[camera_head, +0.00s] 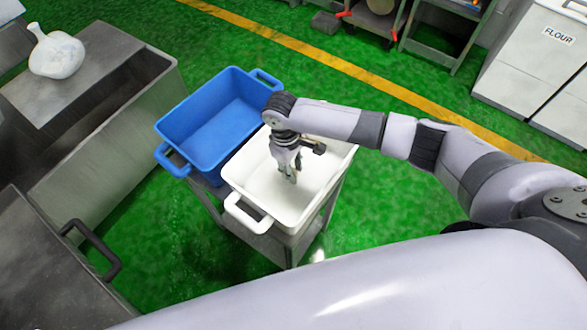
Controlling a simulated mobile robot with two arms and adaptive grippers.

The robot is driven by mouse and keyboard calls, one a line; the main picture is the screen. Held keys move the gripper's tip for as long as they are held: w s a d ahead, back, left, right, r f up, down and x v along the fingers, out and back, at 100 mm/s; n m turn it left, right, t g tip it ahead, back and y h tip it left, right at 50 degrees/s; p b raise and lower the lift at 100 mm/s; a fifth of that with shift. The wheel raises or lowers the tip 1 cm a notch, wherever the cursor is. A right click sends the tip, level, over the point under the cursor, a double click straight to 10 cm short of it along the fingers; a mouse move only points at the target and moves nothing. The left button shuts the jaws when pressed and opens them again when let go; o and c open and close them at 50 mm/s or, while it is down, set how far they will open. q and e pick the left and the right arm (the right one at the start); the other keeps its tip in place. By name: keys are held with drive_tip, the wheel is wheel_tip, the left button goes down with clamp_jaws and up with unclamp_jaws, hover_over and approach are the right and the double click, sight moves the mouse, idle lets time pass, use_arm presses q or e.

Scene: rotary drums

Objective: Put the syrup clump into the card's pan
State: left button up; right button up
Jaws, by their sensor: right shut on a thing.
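A white pan (244,187) and a blue pan (182,128) stand side by side on a small grey cart. My right gripper (291,179) points down into the white pan, with its fingertips inside the rim. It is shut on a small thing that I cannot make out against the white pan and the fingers. No syrup clump can be told apart, and no card can be read on either pan. The blue pan looks empty. My left gripper is not in view.
A white flour bin (530,60) stands at the upper right. Green floor with a yellow line (330,62) is clear behind the cart (262,240).

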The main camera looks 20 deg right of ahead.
drive_tip(key=shift+f, duration=0.45)
drive_tip(key=shift+f, duration=0.1)
drive_tip(key=o, duration=0.8)
drive_tip(key=shift+o, duration=0.2)
wheel_tip(320, 180, up, 12)
drive_tip(key=w+a, duration=0.1)
drive_tip(key=shift+w+b, duration=0.25)
drive_tip(key=shift+b, duration=0.05)
